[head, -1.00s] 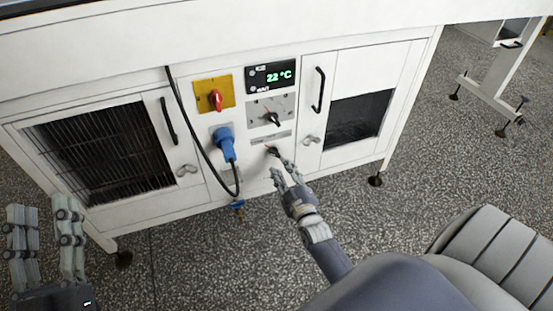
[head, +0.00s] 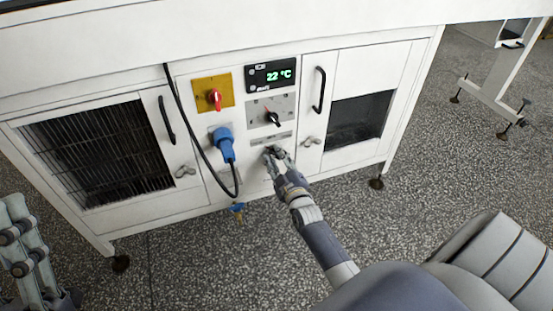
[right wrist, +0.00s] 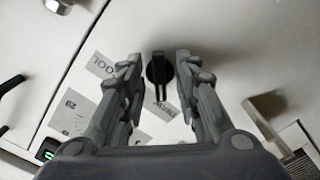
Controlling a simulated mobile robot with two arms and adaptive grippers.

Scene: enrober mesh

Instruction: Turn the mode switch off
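The mode switch is a small black rotary knob low on the white cabinet's control panel. The right wrist view shows the black knob (right wrist: 158,70) between my right gripper's two fingers, with a "COOL" label beside it. My right gripper (right wrist: 155,75) is open, one finger on each side, with narrow gaps to the knob. In the head view, my right gripper (head: 273,153) is at the panel and mostly hides this knob. My left gripper (head: 22,250) is at the left edge, away from the cabinet and partly cut off; its visible finger shows nothing held.
Above are another black knob (head: 272,118), a "22 °C" display (head: 270,76) and a red switch (head: 215,98) on yellow. A blue plug (head: 223,143) with a black cable hangs just left. Door handles (head: 318,90) flank the panel.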

